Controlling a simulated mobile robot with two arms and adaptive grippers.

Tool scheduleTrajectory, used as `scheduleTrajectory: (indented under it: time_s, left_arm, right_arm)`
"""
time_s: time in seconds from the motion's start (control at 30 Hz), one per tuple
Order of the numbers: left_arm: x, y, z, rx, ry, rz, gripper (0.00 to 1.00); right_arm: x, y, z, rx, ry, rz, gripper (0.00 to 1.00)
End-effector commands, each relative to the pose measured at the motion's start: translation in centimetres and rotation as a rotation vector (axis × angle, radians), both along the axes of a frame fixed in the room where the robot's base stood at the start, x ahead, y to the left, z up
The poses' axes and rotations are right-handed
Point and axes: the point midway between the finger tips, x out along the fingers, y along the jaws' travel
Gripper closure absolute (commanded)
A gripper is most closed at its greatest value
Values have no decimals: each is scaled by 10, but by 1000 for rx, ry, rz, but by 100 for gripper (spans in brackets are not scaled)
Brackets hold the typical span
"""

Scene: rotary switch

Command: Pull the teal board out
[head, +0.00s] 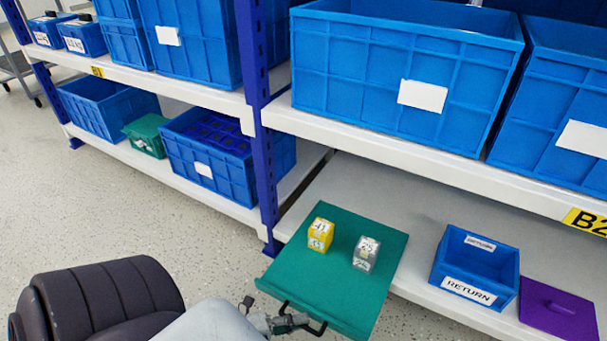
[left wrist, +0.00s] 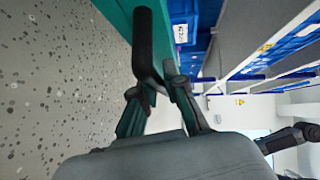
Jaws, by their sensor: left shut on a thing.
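The teal board (head: 325,290) sticks out past the front edge of the lower shelf, over the floor. A yellow rotary switch (head: 320,234) and a grey rotary switch (head: 366,253) stand on it. A black handle (head: 318,329) is on the board's front edge. My left gripper (head: 283,322) is at this handle. In the left wrist view, my left gripper (left wrist: 155,95) is shut on the black handle (left wrist: 147,50), with the teal board's edge (left wrist: 158,20) beyond it.
A blue RETURN bin (head: 475,270) and a purple board (head: 560,308) are right of the teal board on the lower shelf. A blue shelf post (head: 262,150) stands behind its left side. Large blue crates (head: 400,70) fill the shelf above. The floor (head: 130,210) at left is clear.

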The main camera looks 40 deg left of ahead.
Motion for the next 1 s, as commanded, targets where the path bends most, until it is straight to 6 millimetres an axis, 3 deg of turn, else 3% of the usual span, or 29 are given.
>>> scheduleTrajectory:
  time_s: [0.37,0.4,0.57,0.87,1.0]
  left_arm:
    - [-2,0,0,1,0,0,100]
    - [-2,0,0,1,1,0,87]
    - [-2,0,0,1,1,0,63]
    - [-3,0,0,0,0,0,63]
    - [-14,7,1,2,3,0,63]
  right_arm:
    - [1,0,-1,0,3,1,60]
    - [1,0,-1,0,3,1,60]
    - [1,0,-1,0,3,1,60]
    - [1,0,0,0,3,0,60]
    - [1,0,0,0,3,0,60]
